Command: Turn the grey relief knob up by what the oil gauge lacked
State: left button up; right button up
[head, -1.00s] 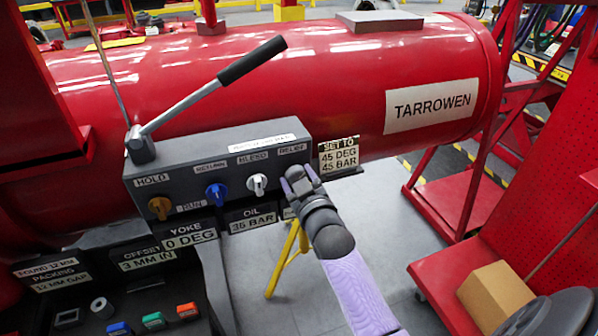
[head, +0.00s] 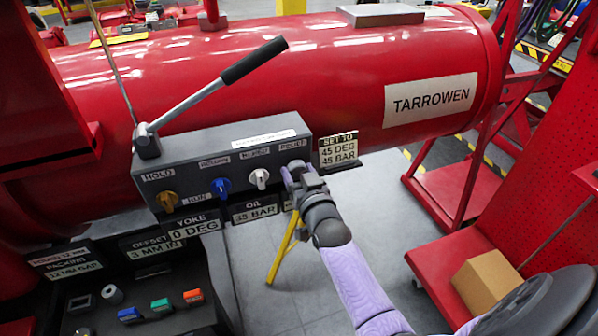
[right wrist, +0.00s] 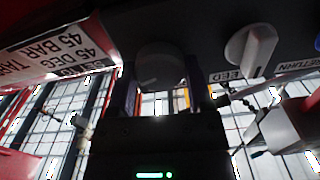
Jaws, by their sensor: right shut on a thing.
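The grey relief knob (right wrist: 160,62) is round with a pale pointer mark and sits on the dark grey valve block (head: 225,160), under the RELIEF label. My right gripper (head: 296,174) is shut on it in the head view and mostly hides it. In the right wrist view, my right gripper's fingers (right wrist: 160,95) stand on either side of the knob. The oil gauge plate (head: 254,209) seems to read 35 BAR. The set-to plate (head: 339,149) reads 45 DEG, 45 BAR. My left gripper is not in view.
A black-handled lever (head: 215,90) rises from the block. The red TARROWEN cylinder (head: 330,75) lies behind.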

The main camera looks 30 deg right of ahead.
jog(key=o, duration=1.3)
jog(key=p+v, duration=0.2)
jog(key=v, duration=0.8)
jog(key=shift+p, duration=0.4)
jog(key=s+a+f+n+g+y, duration=0.1)
jog(key=s+a+f+g, duration=0.2)
jog(key=s+f, duration=0.35)
jog(key=s+a+f+n+g+y, duration=0.2)
jog(key=s+f+g, duration=0.1)
jog(key=f, duration=0.7)
jog(key=s+a+f+n+g+y, duration=0.1)
jog(key=s+a+f+g, duration=0.3)
jog(key=f, duration=0.5)
jog(key=s+f+n+g, duration=0.1)
jog(key=s+f+g, duration=0.1)
jog(key=s, duration=0.5)
jog(key=s+f+g, duration=0.2)
jog(key=s, duration=0.5)
jog(key=s+d+f+n+g, duration=0.1)
jog(key=s+f+g, duration=0.1)
jog(key=s, duration=0.5)
jog(key=shift+d+f+n+g, duration=0.15)
jog(key=shift+f+n+g, duration=0.2)
jog(key=shift+f, duration=0.25)
